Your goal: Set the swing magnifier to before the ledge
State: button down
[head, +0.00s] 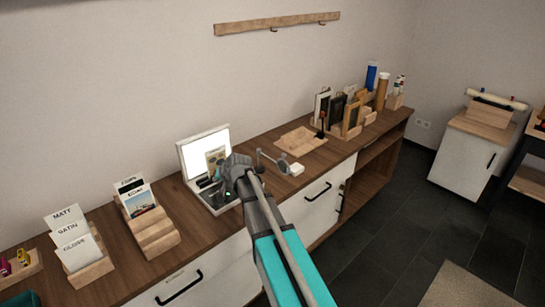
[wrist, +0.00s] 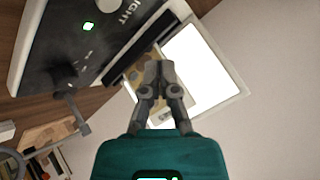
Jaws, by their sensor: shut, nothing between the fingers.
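The swing magnifier (head: 272,158) is a thin grey arm on the right of the light box, reaching out to the right over the counter. In the wrist view its post and arm (wrist: 70,108) show at the left, with part of a dark ring (wrist: 9,163) at the edge. My gripper (head: 227,170) is over the light box, left of the magnifier and apart from it. In the wrist view my gripper (wrist: 160,67) is shut and empty, in front of the lit white panel (wrist: 200,66). A patterned card (head: 215,159) stands at the panel, partly hidden. I cannot tell which edge is the ledge.
The light box base (wrist: 55,45) has a green light. A wooden tray (head: 300,139) and frame racks (head: 352,118) stand beyond. Wooden card holders (head: 155,232) stand to the left.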

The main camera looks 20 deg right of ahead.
jog(key=c, duration=1)
grip_release()
jog(key=shift+d, duration=0.1)
jog(key=shift+o, duration=1.2)
jog(key=shift+d+f, duration=0.1)
jog(key=shift+d, duration=0.15)
jog(key=shift+o, duration=1.4)
jog(key=d+b, duration=0.1)
jog(key=d, duration=0.1)
jog(key=d+f+n+y, duration=0.1)
jog(key=d, duration=0.2)
jog(key=s+d+n+b, duration=0.1)
jog(key=d, duration=0.1)
jog(key=shift+s+d+f+y+b, duration=0.1)
jog(key=shift+d+f+y+b, duration=0.15)
jog(key=shift+f+y+b, duration=0.1)
jog(key=s+d+r+n+t+y+b, duration=0.1)
jog(key=s+d+n+y+b, duration=0.1)
jog(key=d, duration=0.7)
jog(key=s+d+r+n+t+y+b, duration=0.2)
jog(key=s+d+n, duration=0.2)
jog(key=d, duration=0.5)
jog(key=s+d+r+n+t+y+b, duration=0.2)
jog(key=s+d+n+b, duration=0.1)
jog(key=d, duration=0.7)
jog(key=shift+s+n, duration=0.15)
jog(key=shift+n, duration=0.55)
jog(key=shift+r, duration=0.1)
